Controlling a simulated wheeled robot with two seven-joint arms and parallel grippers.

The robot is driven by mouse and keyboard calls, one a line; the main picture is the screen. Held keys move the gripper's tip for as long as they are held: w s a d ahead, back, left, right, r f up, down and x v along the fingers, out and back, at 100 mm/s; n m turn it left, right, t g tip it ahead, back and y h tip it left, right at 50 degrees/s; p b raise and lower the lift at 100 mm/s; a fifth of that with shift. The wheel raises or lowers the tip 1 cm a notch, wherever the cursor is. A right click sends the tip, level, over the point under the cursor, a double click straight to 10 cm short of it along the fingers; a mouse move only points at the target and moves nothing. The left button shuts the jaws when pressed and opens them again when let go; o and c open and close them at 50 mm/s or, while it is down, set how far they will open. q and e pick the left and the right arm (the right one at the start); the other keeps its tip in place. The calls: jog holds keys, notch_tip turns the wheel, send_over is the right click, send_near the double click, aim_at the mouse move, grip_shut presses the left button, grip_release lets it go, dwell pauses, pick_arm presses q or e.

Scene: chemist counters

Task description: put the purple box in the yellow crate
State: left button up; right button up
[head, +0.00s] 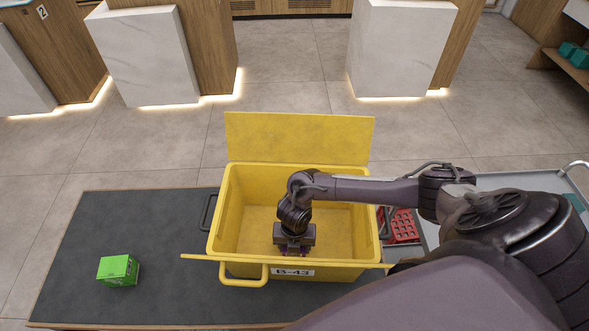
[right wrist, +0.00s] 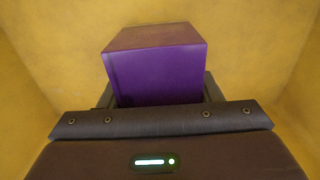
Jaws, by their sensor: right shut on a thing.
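The yellow crate (head: 232,213) stands open on the dark table, its lid raised at the back. My right gripper (head: 292,251) reaches down inside the crate. The purple box (right wrist: 158,75) is held between its fingers and fills the middle of the right wrist view, with yellow crate walls around it. In the head view the gripper hides nearly all of the box; only small purple bits show below it. I cannot tell whether the box touches the crate floor. My left gripper is not in view.
A green box (head: 118,270) sits on the dark table (head: 150,225) left of the crate. A red basket (head: 403,226) and a grey cart (head: 520,181) are right of the crate, partly behind my right arm. White counters (head: 145,55) stand beyond on the tiled floor.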

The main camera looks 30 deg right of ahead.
jog(key=shift+f, duration=0.15)
jog(key=o, duration=1)
jog(key=shift+o, duration=0.2)
notch_tip(320, 180, up, 12)
jog(key=shift+r, duration=0.2)
